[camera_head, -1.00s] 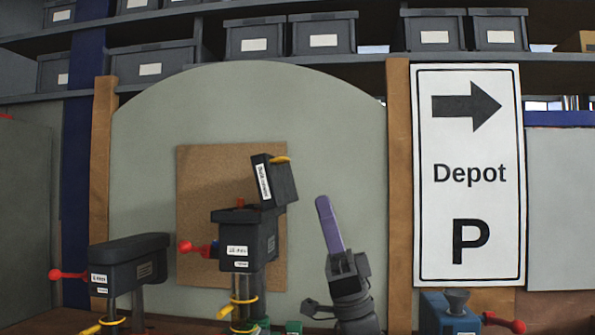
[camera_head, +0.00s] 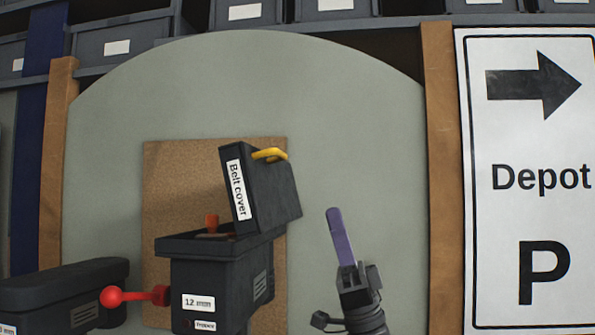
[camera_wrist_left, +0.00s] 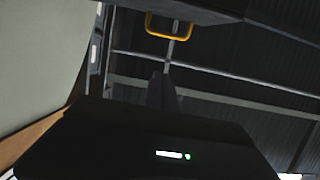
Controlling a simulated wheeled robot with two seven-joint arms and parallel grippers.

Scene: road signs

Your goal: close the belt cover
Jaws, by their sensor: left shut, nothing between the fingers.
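The belt cover (camera_head: 270,195) is a dark box-shaped lid with a white "Belt cover" label and a yellow handle (camera_head: 269,154). It stands tilted up and open at the right end of the dark machine head (camera_head: 205,285) labelled "12 mm". An orange-red part shows inside the open top. My left gripper (camera_head: 335,215) has purple fingers pointing up, shut and empty, to the right of the cover and apart from it. In the left wrist view the gripper's fingers (camera_wrist_left: 162,85) point toward the yellow handle (camera_wrist_left: 168,27) at the top. My right gripper is not in view.
Another dark machine head (camera_head: 65,290) is at the lower left, beside a red ball lever (camera_head: 112,297). A brown board (camera_head: 180,190) and a pale rounded panel (camera_head: 350,120) stand behind. A Depot sign (camera_head: 530,180) is at the right. Shelves with grey bins (camera_head: 245,12) run along the top.

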